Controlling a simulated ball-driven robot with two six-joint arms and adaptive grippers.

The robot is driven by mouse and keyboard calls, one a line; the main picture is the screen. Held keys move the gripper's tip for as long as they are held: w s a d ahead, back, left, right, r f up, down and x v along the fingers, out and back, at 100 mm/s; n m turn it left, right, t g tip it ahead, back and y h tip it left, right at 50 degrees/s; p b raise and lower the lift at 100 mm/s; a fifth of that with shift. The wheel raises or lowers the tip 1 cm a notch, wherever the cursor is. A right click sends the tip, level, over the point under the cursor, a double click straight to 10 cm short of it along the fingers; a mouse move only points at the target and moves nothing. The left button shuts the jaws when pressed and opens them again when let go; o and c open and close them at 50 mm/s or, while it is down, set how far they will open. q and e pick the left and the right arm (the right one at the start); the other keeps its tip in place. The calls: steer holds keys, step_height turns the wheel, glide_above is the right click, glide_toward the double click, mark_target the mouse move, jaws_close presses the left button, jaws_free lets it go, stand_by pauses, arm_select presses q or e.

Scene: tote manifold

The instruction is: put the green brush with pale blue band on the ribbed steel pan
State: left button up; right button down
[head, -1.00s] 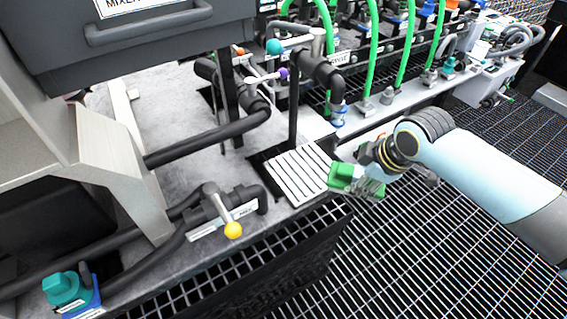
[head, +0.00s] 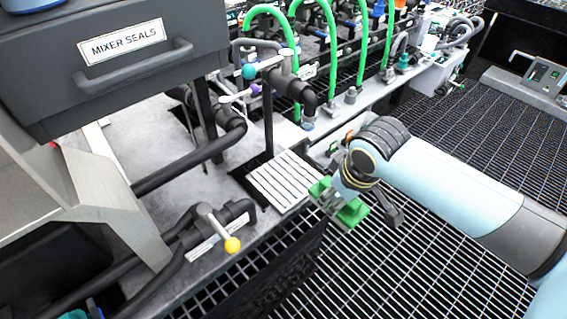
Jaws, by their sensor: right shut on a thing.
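The ribbed steel pan (head: 283,181) sits at the edge of the grey bench, near the middle of the head view. Its pale slatted top is bare. My right gripper (head: 338,198) is just to the right of the pan, beyond the bench edge and over the floor grating. It is shut on the green brush (head: 350,214). Green parts show on both sides of the jaws, and the gripper hides much of the brush, so its band is hard to make out. My left gripper is not in view.
A dark drawer cabinet labelled MIXER SEALS (head: 120,60) overhangs the bench at upper left. A yellow-knobbed valve (head: 232,245) stands left of the pan. A black upright pipe (head: 268,125) and green hoses (head: 330,50) rise behind it. Open grating lies to the right.

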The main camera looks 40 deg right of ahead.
steer(key=w, duration=0.5)
steer(key=w+b, duration=0.1)
steer(key=w, duration=0.5)
steer(key=w+a, duration=0.1)
steer(key=w, duration=0.5)
steer(key=shift+w+a+f+b, duration=0.1)
steer(key=shift+f+b, duration=0.15)
steer(key=shift+b, duration=0.05)
step_height(320, 180, down, 3)
steer(key=shift+f+b, duration=0.1)
steer(key=shift+b, duration=0.25)
steer(key=shift+f, duration=0.1)
steer(key=c, duration=0.6)
jaws_free()
